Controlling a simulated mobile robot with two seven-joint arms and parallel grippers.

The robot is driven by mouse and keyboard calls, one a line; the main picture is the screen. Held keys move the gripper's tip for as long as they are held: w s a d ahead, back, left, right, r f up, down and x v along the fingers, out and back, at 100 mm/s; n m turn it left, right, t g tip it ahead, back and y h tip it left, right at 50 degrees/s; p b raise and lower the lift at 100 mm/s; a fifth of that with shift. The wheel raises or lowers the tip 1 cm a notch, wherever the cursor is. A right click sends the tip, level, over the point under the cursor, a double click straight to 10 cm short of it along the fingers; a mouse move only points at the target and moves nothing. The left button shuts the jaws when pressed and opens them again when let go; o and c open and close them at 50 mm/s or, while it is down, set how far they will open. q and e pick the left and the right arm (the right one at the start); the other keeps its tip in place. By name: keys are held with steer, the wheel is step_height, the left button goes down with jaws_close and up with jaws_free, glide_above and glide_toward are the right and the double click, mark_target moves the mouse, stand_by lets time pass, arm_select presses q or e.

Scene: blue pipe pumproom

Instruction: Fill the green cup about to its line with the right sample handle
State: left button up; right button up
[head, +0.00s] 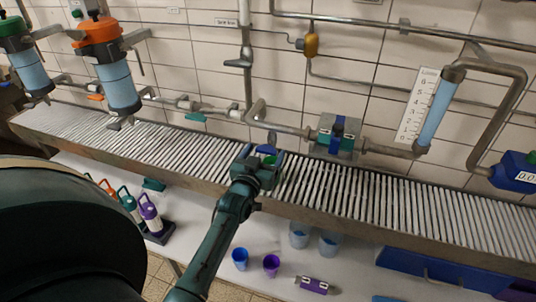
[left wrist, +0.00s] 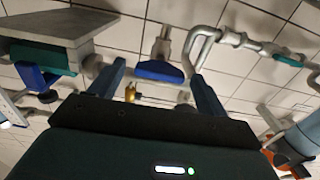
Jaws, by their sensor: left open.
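The right sample handle, a blue lever (head: 265,149), sits on the pipe at the wall above the slatted rack. In the left wrist view the blue handle (left wrist: 158,71) shows beyond and between my open fingers (left wrist: 158,90). My left gripper (head: 261,157) is open, with its fingers to either side of the handle in the head view; I cannot tell if it touches. My right gripper is not in view.
A teal handle (head: 195,117) is on the pipe further left. A blue-green valve block (head: 338,136) is close on the right. Below the slatted rack (head: 400,205), a white table holds a blue cup (head: 240,259), a purple cup (head: 271,265) and clear beakers (head: 300,234).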

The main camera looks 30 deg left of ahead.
mark_target(268, 145)
arm_select(q)
steer(key=b+x, duration=0.1)
steer(key=x, duration=0.2)
steer(key=shift+w+f+b, duration=0.1)
steer(key=shift+w+b, duration=0.05)
steer(key=shift+b, duration=0.15)
steer(key=shift+w, duration=0.25)
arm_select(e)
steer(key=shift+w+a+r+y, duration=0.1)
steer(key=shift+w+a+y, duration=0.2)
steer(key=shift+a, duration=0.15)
arm_select(q)
steer(key=shift+c, duration=0.5)
steer(key=c, duration=0.9)
steer(key=shift+r+n+p, duration=0.3)
steer(key=shift+n+p, duration=0.45)
steer(key=shift+n, duration=0.05)
steer(key=shift+a+f, duration=0.1)
steer(key=shift+f, duration=0.1)
steer(key=o, duration=1)
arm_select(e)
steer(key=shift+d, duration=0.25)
